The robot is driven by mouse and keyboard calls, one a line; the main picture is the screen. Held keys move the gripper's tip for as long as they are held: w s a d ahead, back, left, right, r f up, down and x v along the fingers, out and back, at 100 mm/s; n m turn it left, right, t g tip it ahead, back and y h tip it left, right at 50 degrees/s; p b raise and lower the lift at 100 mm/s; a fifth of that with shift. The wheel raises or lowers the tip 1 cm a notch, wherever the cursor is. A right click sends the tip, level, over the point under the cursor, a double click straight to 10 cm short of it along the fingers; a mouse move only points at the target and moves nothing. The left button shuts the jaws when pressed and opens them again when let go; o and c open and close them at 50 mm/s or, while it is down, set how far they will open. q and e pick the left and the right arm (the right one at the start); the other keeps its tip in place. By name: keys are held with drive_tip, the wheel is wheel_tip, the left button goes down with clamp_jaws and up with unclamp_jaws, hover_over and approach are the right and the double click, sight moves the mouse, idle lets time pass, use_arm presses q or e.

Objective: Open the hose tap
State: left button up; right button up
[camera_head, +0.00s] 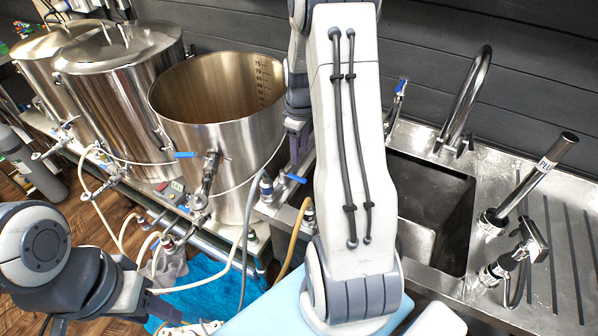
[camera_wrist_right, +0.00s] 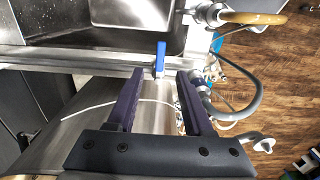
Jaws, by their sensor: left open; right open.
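The hose tap with its blue lever (camera_head: 295,178) sits at the counter edge between the open steel pot and the sink. A grey hose (camera_head: 245,240) hangs near it. In the right wrist view the blue lever (camera_wrist_right: 160,60) stands just beyond my right gripper (camera_wrist_right: 153,75), between the lines of its two open purple fingers. No contact shows. In the head view my right gripper (camera_head: 296,145) is above the lever, partly hidden by my own arm. My left arm is low at the left; its gripper is at the bottom edge, and its fingertips do not show clearly.
The open pot (camera_head: 215,125) stands close left of my right gripper. The sink (camera_head: 430,210), its faucet (camera_head: 468,100) and another blue-handled tap (camera_head: 400,90) are to the right. An orange hose (camera_head: 295,235) hangs nearby. Two lidded kettles (camera_head: 125,85) stand at the left.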

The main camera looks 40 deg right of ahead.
sight(299, 178)
wheel_tip(299, 178, down, 10)
drive_tip(key=shift+r+p, duration=0.25)
drive_tip(key=shift+p, duration=0.6)
clamp_jaws()
idle(0.9)
